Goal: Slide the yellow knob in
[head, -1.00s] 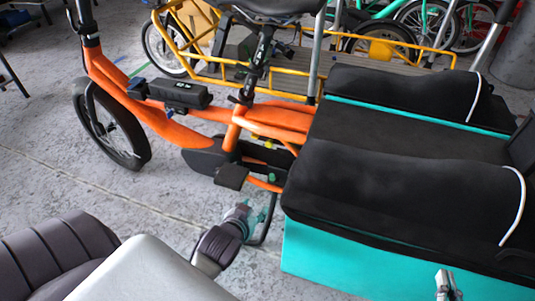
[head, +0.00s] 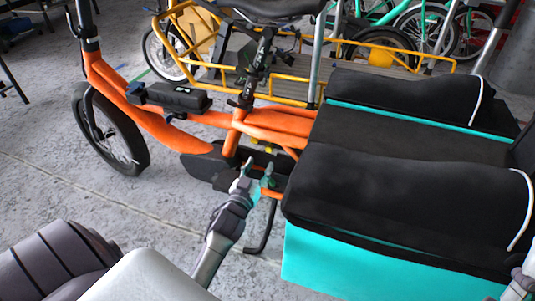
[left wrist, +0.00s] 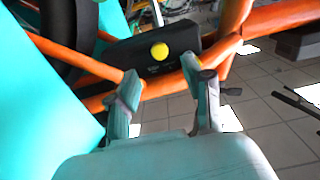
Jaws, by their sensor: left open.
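My left gripper (head: 256,171) is open beside the lower middle of the orange bike (head: 272,122). Nothing is between the fingers. Part of my right gripper (head: 522,284) shows at the lower right edge; its fingers are not clear.
The turquoise cargo box (head: 340,262) with black padded covers (head: 400,195) stands right of my left gripper. A kickstand (head: 264,228) hangs close by. A yellow-framed cargo bike (head: 290,85) stands behind. Open concrete floor (head: 110,200) lies at the left.

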